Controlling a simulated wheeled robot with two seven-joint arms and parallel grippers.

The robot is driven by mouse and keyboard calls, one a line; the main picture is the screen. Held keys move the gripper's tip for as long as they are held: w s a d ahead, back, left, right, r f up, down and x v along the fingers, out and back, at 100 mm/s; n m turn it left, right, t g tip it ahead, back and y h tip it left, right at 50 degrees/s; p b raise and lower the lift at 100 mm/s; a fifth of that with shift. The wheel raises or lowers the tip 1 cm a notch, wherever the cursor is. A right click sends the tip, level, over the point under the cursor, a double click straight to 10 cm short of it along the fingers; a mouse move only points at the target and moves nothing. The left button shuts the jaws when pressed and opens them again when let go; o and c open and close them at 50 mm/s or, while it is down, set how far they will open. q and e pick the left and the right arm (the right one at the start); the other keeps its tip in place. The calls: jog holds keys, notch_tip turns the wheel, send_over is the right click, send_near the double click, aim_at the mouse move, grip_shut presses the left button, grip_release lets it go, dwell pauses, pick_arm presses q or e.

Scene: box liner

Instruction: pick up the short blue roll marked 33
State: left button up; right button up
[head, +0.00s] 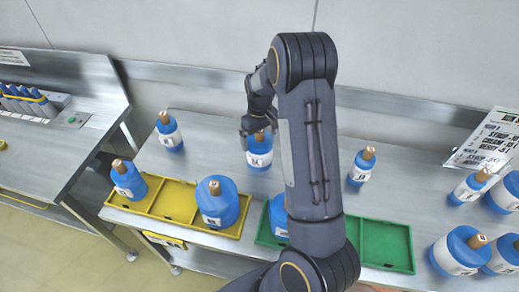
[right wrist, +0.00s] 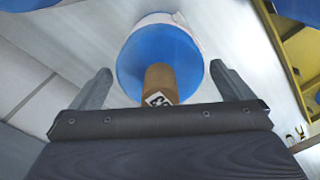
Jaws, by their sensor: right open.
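A short blue roll (head: 260,158) with a white label band and a brown peg on top stands upright on the steel table, behind the trays. Its blue top also shows in the right wrist view (right wrist: 140,62), with a dark mark on the peg's end (right wrist: 158,99) that looks like 33. My right gripper (head: 259,130) is above this roll in the head view. In the right wrist view its fingers (right wrist: 160,72) are open, one on each side of the brown peg; I cannot see contact. My left gripper is not in view.
A yellow tray (head: 176,201) holds blue rolls at the front left. A green tray (head: 385,245) is at the front right, partly hidden by my arm. Other blue rolls (head: 172,134) (head: 360,170) stand on the table, several crowding its right end near a printed sign (head: 484,140).

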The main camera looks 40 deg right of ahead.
jog(key=c, duration=1.9)
jog(key=shift+r, duration=0.1)
